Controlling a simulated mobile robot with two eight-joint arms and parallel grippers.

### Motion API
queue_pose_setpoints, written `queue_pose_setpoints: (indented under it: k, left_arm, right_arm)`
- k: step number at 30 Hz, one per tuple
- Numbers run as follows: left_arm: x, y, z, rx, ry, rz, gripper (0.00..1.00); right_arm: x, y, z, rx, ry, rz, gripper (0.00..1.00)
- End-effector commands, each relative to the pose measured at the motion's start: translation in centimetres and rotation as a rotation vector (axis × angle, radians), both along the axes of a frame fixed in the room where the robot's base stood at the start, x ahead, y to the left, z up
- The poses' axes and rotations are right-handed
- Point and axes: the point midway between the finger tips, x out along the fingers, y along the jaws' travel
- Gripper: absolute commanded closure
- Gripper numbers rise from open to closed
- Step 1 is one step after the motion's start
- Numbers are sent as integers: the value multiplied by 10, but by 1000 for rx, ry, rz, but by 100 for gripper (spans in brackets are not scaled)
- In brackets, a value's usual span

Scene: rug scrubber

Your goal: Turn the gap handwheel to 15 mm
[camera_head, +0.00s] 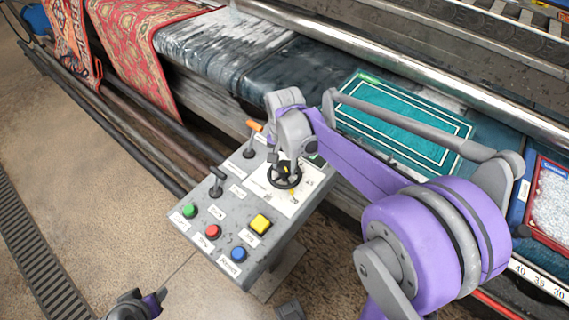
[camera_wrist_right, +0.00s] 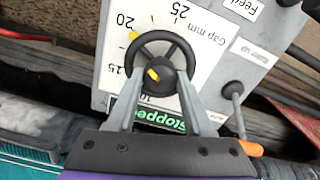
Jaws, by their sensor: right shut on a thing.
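The gap handwheel (camera_wrist_right: 158,48) is a black spoked wheel on a white dial plate marked "Gap mm" (camera_wrist_right: 205,42). My right gripper (camera_wrist_right: 158,76) has one finger on each side of the wheel and is shut on it. The dial appears upside down in the wrist view, with 15, 20 and 25 readable. A yellow pointer (camera_wrist_right: 133,36) at the rim lies near 20, on its 15 side. A yellow mark shows on the hub. In the head view the handwheel (camera_head: 285,178) is partly under my right gripper (camera_head: 284,160). My left gripper (camera_head: 138,304) is at the bottom edge, its jaws unclear.
The grey control panel (camera_head: 258,262) carries green, red, blue and yellow buttons and two levers; the orange-tipped lever (camera_head: 254,126) stands close to my right gripper. A green "Stopped" display (camera_wrist_right: 150,117) is beside the dial. A teal rug (camera_head: 400,120) lies behind. Floor at left is clear.

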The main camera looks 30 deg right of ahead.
Motion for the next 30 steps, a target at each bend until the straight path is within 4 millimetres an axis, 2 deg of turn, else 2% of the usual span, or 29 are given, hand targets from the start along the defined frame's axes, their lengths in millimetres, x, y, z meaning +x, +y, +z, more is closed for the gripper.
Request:
queue_pose_setpoints:
  k: [8, 14, 30]
  left_arm:
    - [0, 0, 0, 0, 0, 0, 50]
    - [0, 0, 0, 0, 0, 0, 50]
    - [0, 0, -1, 0, 0, 0, 50]
  right_arm:
    - [0, 0, 0, 0, 0, 38, 100]
    - [0, 0, 0, 1, 1, 146, 100]
    - [0, 0, 0, 0, 1, 638, 100]
